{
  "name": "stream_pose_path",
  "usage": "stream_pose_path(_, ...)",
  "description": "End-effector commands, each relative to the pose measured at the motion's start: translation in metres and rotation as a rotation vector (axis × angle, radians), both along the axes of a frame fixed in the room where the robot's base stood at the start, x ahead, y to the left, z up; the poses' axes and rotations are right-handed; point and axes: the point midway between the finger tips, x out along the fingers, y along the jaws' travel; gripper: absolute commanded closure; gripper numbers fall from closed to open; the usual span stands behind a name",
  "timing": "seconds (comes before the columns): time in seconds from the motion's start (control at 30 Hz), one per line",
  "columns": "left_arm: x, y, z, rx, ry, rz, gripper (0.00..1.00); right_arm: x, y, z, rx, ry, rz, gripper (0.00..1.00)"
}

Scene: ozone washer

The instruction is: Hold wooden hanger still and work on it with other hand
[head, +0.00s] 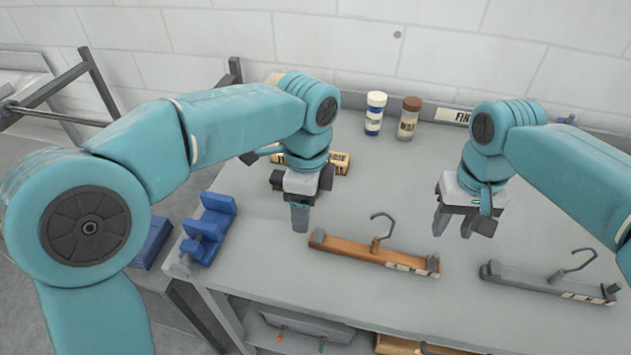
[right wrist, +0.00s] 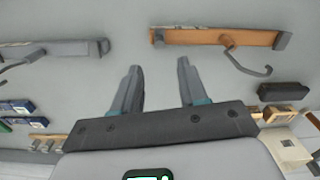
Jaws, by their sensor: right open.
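The wooden hanger (head: 355,246) lies on the grey table with grey end pieces, a striped label near its right end and its hook towards the back. My left gripper (head: 300,218) is just behind the hanger's left end, apart from it. Its fingers overlap in the head view, so their gap cannot be judged. My right gripper (head: 454,228) is open and empty above the table, behind and right of the hanger's right end. In the right wrist view the wooden hanger (right wrist: 205,37) lies beyond the open fingers (right wrist: 157,78), towards the right.
A grey hanger (head: 530,279) lies at the right. A blue clamp-like fixture (head: 212,230) stands at the table's left edge. A white bottle (head: 375,113), a brown-capped bottle (head: 408,118) and a labelled box (head: 340,162) stand at the back. The table between the hangers is clear.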

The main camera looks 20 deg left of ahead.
Motion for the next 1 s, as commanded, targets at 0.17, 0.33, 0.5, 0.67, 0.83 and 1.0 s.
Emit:
stream_pose_path(0.17,0.022,-0.011,0.027,-0.021,-0.045,-0.073,0.38,0.000,0.000,0.000,0.000,0.000,0.000,0.57)
stream_pose_path(0.33,0.026,-0.013,0.026,-0.025,-0.053,-0.092,0.38,0.000,0.000,0.000,0.000,0.000,0.000,0.57)
stream_pose_path(0.5,0.025,-0.012,-0.003,-0.024,-0.050,-0.091,0.38,0.000,0.000,0.000,0.000,0.000,0.000,0.57)
stream_pose_path(0.67,0.025,-0.012,-0.039,-0.024,-0.049,-0.090,0.38,0.000,0.000,0.000,0.000,0.000,0.000,0.57)
stream_pose_path(0.83,0.025,-0.012,-0.076,-0.024,-0.050,-0.090,0.38,0.000,0.000,0.000,0.000,0.000,0.000,0.57)
stream_pose_path(1.0,0.025,-0.012,-0.107,-0.025,-0.052,-0.091,0.38,0.000,0.000,0.000,0.000,0.000,0.000,0.57)
